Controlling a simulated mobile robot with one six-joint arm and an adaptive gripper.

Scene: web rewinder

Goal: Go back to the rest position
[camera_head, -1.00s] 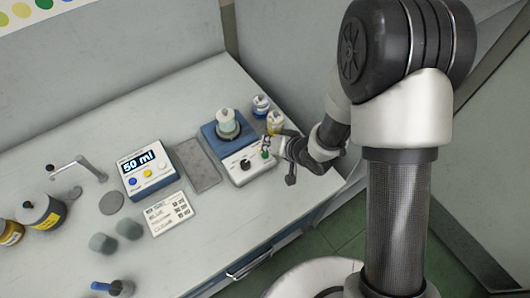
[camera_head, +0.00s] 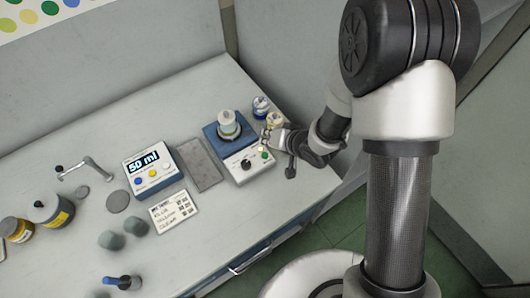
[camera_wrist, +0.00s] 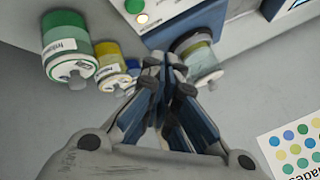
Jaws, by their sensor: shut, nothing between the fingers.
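My gripper (camera_head: 270,137) is at the right end of the bench, beside the right edge of a blue-and-white mixer unit (camera_head: 245,163). A jar with pale contents (camera_head: 228,124) stands on the unit's blue part. In the wrist view my gripper (camera_wrist: 165,62) has its fingertips together with nothing between them. The wrist view shows the unit's green button (camera_wrist: 134,6) and a lit pale lamp (camera_wrist: 142,18) ahead of the fingers. The pale jar (camera_wrist: 203,60) shows behind and right of the fingertips, partly hidden by them.
A yellow bottle (camera_head: 274,119) and a blue-capped bottle (camera_head: 261,104) stand close to my gripper. A green-labelled bottle (camera_wrist: 66,45) shows left in the wrist view. A 50 ml display unit (camera_head: 150,168), grey pad (camera_head: 200,165) and card (camera_head: 173,212) lie left. The bench's front right is clear.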

